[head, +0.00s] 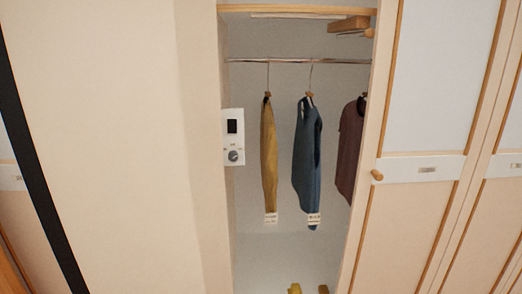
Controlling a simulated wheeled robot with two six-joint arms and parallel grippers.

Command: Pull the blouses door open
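A cream wardrobe door (414,220) with a white upper panel and wood trim stands at the right. It has a round wooden knob (376,175) near its left edge and a small label plate (427,169) on its white crossband. The label is too small to read, so I cannot tell if this is the blouses door. Left of it is an open compartment with a yellow garment (268,155), a blue sleeveless top (307,150) and a maroon top (350,145) on a metal rail (300,61). Neither gripper is in view.
A white box with a dark screen and dial (233,137) is on the compartment's left side. Another panelled door (508,180) stands at the far right. A broad plain cream surface (110,120) fills the left, with a black strip (38,150) near its edge.

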